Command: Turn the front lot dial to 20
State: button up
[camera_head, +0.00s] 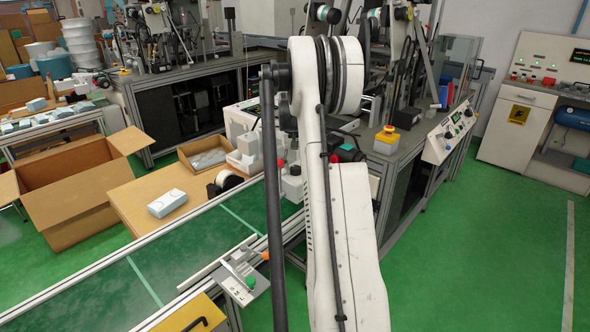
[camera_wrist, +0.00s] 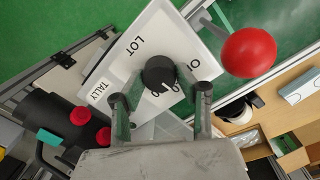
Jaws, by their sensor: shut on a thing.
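The lot dial (camera_wrist: 158,72) is a round black knob on a white plate (camera_wrist: 128,52) in the wrist view. The plate carries the word LOT, a TALLY label and some numbers, partly covered by the knob and my gripper. A pale mark shows at the knob's lower edge; I cannot tell which number it points to. My gripper (camera_wrist: 162,98) has one finger on each side of the knob and is shut on it. In the head view, the dial and my gripper are hidden behind my white arm.
A red ball knob (camera_wrist: 248,52) stands close to the right of the dial. Red buttons (camera_wrist: 81,116) lie at lower left. In the head view, a green conveyor (camera_head: 190,245) runs alongside, with an open cardboard box (camera_head: 75,200) at left. The green floor at right is clear.

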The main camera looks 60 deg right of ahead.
jog(key=m+b, duration=0.1)
jog(key=m, duration=0.4)
jog(key=shift+m, duration=0.3)
jog(key=m+b, duration=0.1)
jog(key=m, duration=0.4)
dwell(0.4)
jog(key=o, duration=1.1)
jog(key=r, duration=1.2)
jog(key=shift+w+d, duration=0.1)
jog(key=shift+w, duration=0.15)
